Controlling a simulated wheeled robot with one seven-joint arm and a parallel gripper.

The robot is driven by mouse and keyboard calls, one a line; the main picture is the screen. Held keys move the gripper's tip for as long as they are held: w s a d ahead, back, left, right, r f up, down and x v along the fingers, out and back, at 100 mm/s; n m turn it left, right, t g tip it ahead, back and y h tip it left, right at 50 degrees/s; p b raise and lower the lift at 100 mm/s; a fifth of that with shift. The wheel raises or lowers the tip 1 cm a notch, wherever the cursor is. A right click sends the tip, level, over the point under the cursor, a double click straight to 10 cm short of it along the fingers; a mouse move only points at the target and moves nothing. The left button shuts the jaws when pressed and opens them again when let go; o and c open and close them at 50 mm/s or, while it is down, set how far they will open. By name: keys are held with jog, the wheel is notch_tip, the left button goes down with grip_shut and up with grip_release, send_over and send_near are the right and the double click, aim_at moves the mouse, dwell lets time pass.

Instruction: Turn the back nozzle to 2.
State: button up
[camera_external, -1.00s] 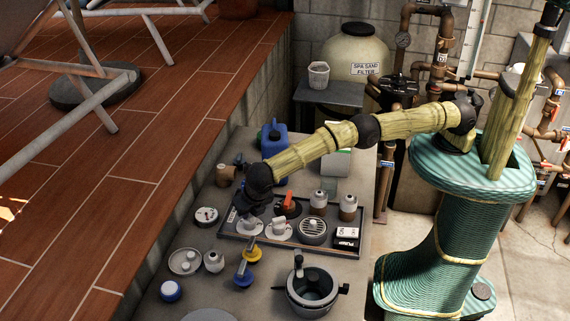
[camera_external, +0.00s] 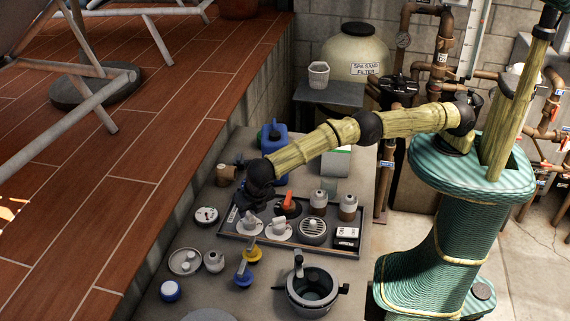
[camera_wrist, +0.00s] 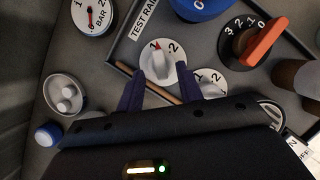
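Two white nozzle dials marked 1 and 2 sit side by side on the dark tray. In the wrist view one nozzle (camera_wrist: 158,64) shows whole, its grey handle in the middle and a small red mark close to the 1. The other nozzle (camera_wrist: 208,78) is partly hidden behind my gripper. In the external view they are the left nozzle (camera_external: 250,226) and the right nozzle (camera_external: 279,229). My gripper (camera_wrist: 160,76) is open, its dark fingers apart on either side of the first nozzle's handle, with visible gaps. Contact cannot be seen. The external view shows my gripper just above the left nozzle.
An orange-handled knob (camera_wrist: 264,40) numbered 0 to 3 stands close by. Brown-grey bottles (camera_external: 318,203), a round grille (camera_external: 313,231) and a pump switch (camera_external: 347,237) share the tray (camera_external: 262,246).

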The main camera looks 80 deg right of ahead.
jog(key=p+v, duration=0.2)
jog(key=v, duration=1.2)
jog(key=shift+r+p, duration=0.3)
jog(key=shift+r, duration=0.05)
jog(key=shift+s+a, duration=0.1)
jog(key=c, duration=0.5)
jog(key=shift+w+d+f, duration=0.15)
jog(key=shift+w+d, duration=0.05)
grip_shut()
jog(key=s+d+f+m+y+b, duration=0.1)
jog(key=s+d+f+m+y, duration=0.1)
jog(key=d+m, duration=0.3)
jog(key=s+d+f+m+y+b, duration=0.2)
jog(key=d+m, duration=0.4)
jog(key=m, duration=0.7)
jog(key=shift+f+y, duration=0.85)
jog(key=shift+y, duration=0.35)
